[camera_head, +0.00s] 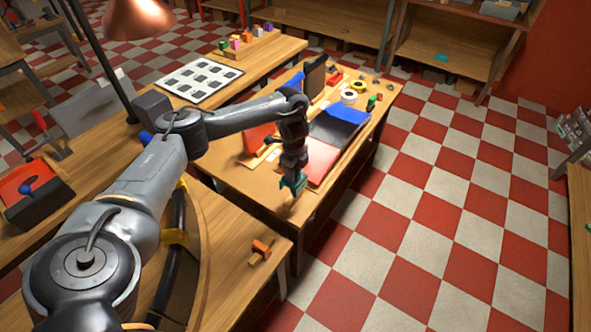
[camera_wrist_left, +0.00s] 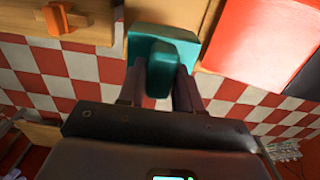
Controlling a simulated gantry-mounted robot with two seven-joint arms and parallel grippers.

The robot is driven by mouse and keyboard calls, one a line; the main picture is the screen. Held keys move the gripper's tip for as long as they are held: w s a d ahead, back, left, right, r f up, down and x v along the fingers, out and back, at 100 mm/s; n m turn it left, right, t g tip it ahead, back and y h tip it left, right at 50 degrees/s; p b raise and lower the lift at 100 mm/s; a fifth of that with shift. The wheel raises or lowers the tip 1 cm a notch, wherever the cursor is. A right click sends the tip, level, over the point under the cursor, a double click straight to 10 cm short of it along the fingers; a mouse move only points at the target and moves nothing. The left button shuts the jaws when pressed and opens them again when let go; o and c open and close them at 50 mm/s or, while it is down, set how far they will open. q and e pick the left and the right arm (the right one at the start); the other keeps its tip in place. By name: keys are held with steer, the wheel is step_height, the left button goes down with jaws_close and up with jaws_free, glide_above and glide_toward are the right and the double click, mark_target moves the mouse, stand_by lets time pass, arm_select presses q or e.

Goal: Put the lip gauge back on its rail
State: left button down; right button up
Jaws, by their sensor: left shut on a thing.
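My left gripper (camera_head: 293,177) is shut on a teal piece (camera_head: 299,183), hanging near the front right edge of the middle table. In the left wrist view, the teal piece (camera_wrist_left: 165,42) has a flat plate and a raised grip block between the two fingers (camera_wrist_left: 162,88). It seems to be the lip gauge; no label shows. I cannot tell for sure which part is the rail. A light wooden strip (camera_head: 262,160) lies on the table beside a standing red panel (camera_head: 258,138). My right gripper is not in view.
An orange piece (camera_head: 261,247) sits on the nearer wooden surface and shows in the left wrist view (camera_wrist_left: 58,18). Tape rolls (camera_head: 349,97) stand farther back. Checkered floor (camera_head: 430,215) is open to the right.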

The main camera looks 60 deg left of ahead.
mark_target(294, 187)
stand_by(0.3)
arm_select(q)
steer(key=shift+r+p, duration=0.15)
steer(key=shift+p, duration=0.3)
steer(key=shift+f+b, duration=2.05)
steer(key=shift+f, duration=2.7)
steer(key=shift+f+b, duration=0.35)
steer(key=shift+f, duration=0.05)
steer(key=c, duration=0.7)
jaws_free()
steer(key=shift+r, duration=0.1)
